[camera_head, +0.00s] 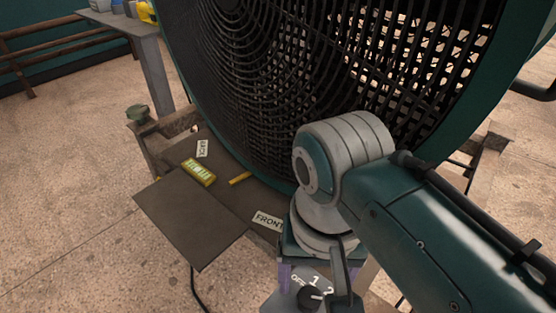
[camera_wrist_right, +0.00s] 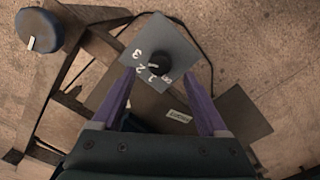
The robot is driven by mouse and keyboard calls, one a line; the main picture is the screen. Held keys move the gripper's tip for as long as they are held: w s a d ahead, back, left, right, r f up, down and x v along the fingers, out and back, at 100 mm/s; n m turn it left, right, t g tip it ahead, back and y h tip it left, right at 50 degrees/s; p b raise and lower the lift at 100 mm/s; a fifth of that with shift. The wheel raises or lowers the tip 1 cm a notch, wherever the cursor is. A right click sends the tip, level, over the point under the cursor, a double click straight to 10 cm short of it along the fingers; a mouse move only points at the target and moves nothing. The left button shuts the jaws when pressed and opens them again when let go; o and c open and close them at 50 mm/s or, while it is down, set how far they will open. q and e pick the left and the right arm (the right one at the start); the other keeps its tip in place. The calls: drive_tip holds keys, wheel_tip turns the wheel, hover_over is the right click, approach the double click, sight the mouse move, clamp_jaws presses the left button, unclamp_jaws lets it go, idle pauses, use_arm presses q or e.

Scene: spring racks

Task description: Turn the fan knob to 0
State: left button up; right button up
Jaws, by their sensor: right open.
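The fan knob (camera_head: 309,297) is a dark round knob on a grey dial plate (camera_head: 280,303) with white numbers, at the bottom of the head view. The knob (camera_wrist_right: 160,63) also shows in the right wrist view. Its small white mark seems to point toward the 2, not the 0. My right gripper (camera_wrist_right: 159,74), with purple fingers, is open. Its fingertips lie to either side of the knob in the wrist view, and I cannot tell how far above it they are. In the head view the right gripper (camera_head: 318,275) is over the dial, partly hidden by my wrist. My left gripper is not in view.
A large fan (camera_head: 240,90) with a black grille stands behind my right arm. A yellow level (camera_head: 199,173) and a FRONT label (camera_head: 267,220) lie by its base, near a dark flat plate (camera_head: 190,222). A dark blue round part (camera_wrist_right: 40,30) is at the wrist view's top left.

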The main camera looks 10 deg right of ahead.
sight(310, 296)
wheel_tip(310, 296, down, 5)
drive_tip(key=shift+w+f+b, duration=0.1)
drive_tip(key=shift+b, duration=0.9)
drive_tip(key=shift+c, duration=0.3)
clamp_jaws()
